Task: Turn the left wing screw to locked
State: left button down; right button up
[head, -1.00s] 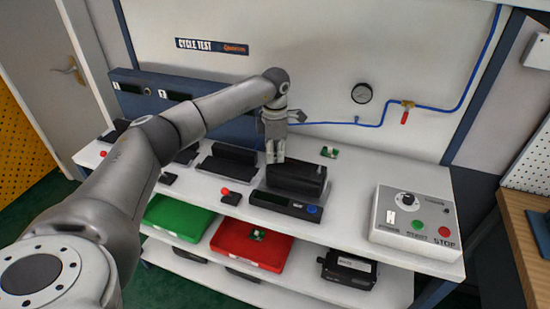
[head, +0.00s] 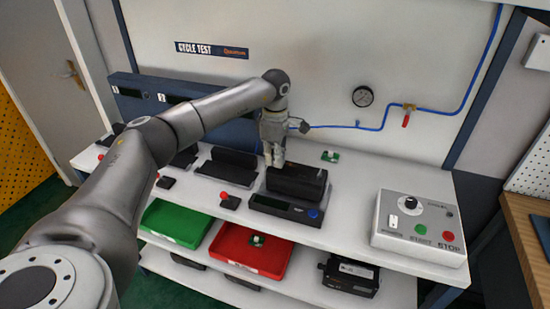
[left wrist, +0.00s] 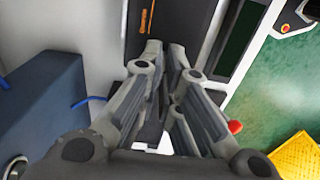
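A small grey upright part (head: 320,174) shows at the positioner's right end. My right gripper is not in view.
A control box (head: 418,226) with a dial and buttons stands at the bench's right. An empty black cradle (head: 228,163) and a red-knobbed lever (head: 230,201) lie left of the fixture. Green (head: 176,220) and red (head: 222,261) trays are below. The wall is close behind.

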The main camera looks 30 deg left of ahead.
pick_arm(q)
jog(key=c, duration=1.6)
grip_release()
jog(key=shift+c, duration=0.2)
jog(key=shift+r, duration=0.15)
notch_tip(320, 180, up, 12)
